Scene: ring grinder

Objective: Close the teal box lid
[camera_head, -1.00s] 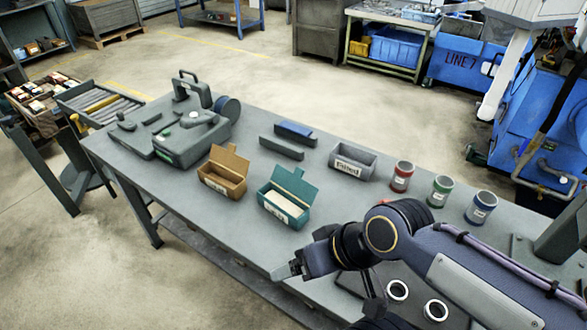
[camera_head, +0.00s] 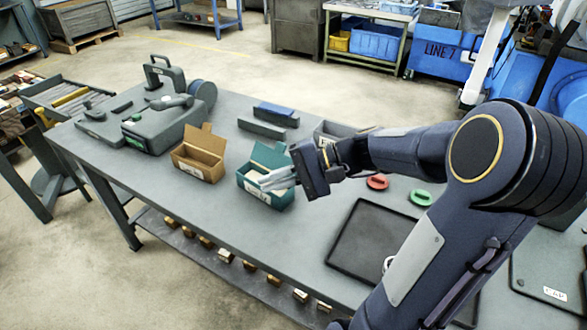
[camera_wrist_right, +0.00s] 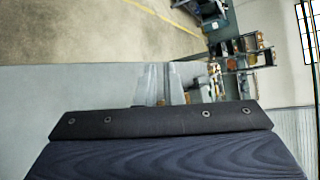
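The teal box (camera_head: 257,193) stands on the workbench next to a brown box. Its teal lid (camera_head: 268,154) is open and stands up at the back edge. My right gripper (camera_head: 266,180) reaches in from the right, with its pale fingertips over the box opening, in front of the raised lid. Its fingers hide part of the box's inside. I cannot tell whether the fingertips touch the box or how far apart they are. In the right wrist view the fingers (camera_wrist_right: 168,82) show small beyond the dark gripper body. My left gripper is out of view.
The brown box (camera_head: 198,157), also with its lid up, stands just left of the teal one. A grey bin (camera_head: 330,133) is partly behind my right arm. A dark tray (camera_head: 372,240) lies to the front right. The bench (camera_head: 235,225) in front of the boxes is clear.

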